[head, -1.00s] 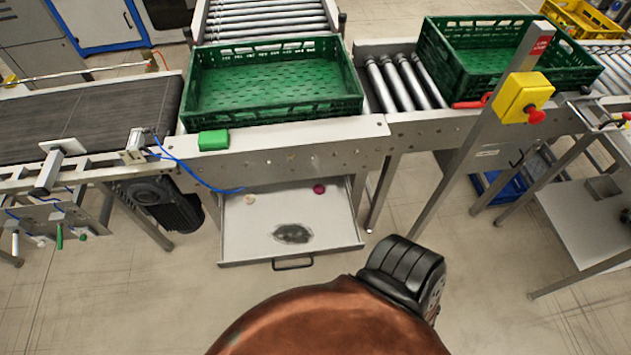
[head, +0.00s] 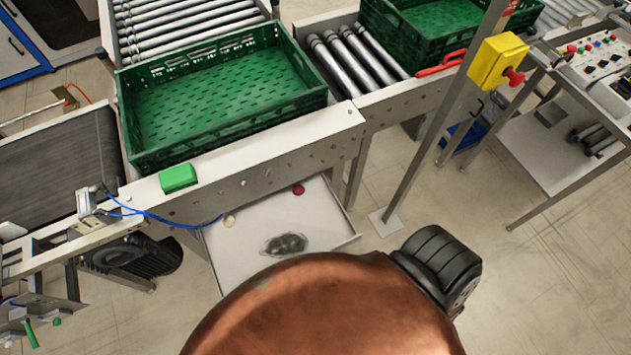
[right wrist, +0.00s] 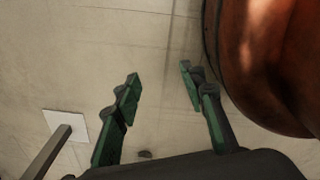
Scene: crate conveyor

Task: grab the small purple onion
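The small purple onion (head: 298,189) lies in the open drawer tray (head: 325,215) under the conveyor, near the tray's back right. A small pale round item (head: 229,221) lies at the tray's back left, and a dark grey patch (head: 284,245) is near its middle. In the right wrist view my right gripper (right wrist: 160,82) is open and empty, with its two green fingers apart above the bare floor. No onion shows between them. Neither gripper shows in the head view, and my left gripper is in no frame.
A green crate (head: 240,128) stands on the conveyor above the tray, and another green crate (head: 400,35) is at the right. A metal post (head: 440,120) with a yellow stop box (head: 497,62) rises right of the tray. Open floor (head: 400,215) lies right of the tray.

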